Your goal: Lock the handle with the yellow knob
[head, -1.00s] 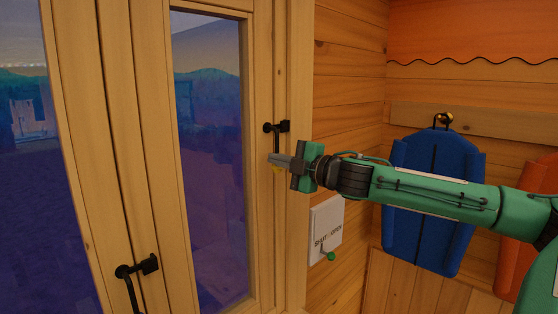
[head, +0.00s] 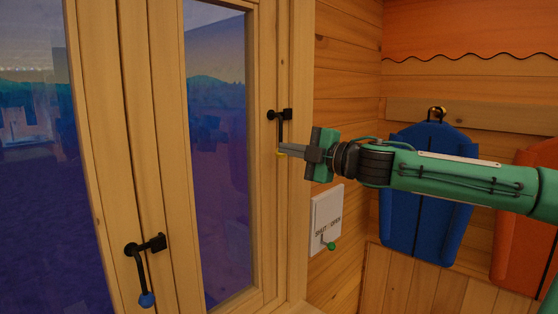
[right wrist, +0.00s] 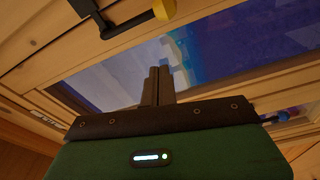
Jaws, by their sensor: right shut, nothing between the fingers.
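The black handle (head: 281,126) with the yellow knob (head: 281,155) is on the right side of the window frame. Its lever hangs down, with the knob at the lower end. In the right wrist view the yellow knob (right wrist: 164,10) and black lever (right wrist: 128,26) are at the top edge, beyond the fingers. My right gripper (head: 283,150) is shut and empty, its fingertips close by the knob in the head view. In the right wrist view its shut fingers (right wrist: 157,84) appear apart from the knob. My left gripper is out of view.
Another black handle with a blue knob (head: 147,300) hangs down at the lower left. A white SHUT/OPEN panel (head: 327,215) with a green knob (head: 331,246) is on the log wall below my right arm. A blue sled-like board (head: 425,225) hangs behind the arm.

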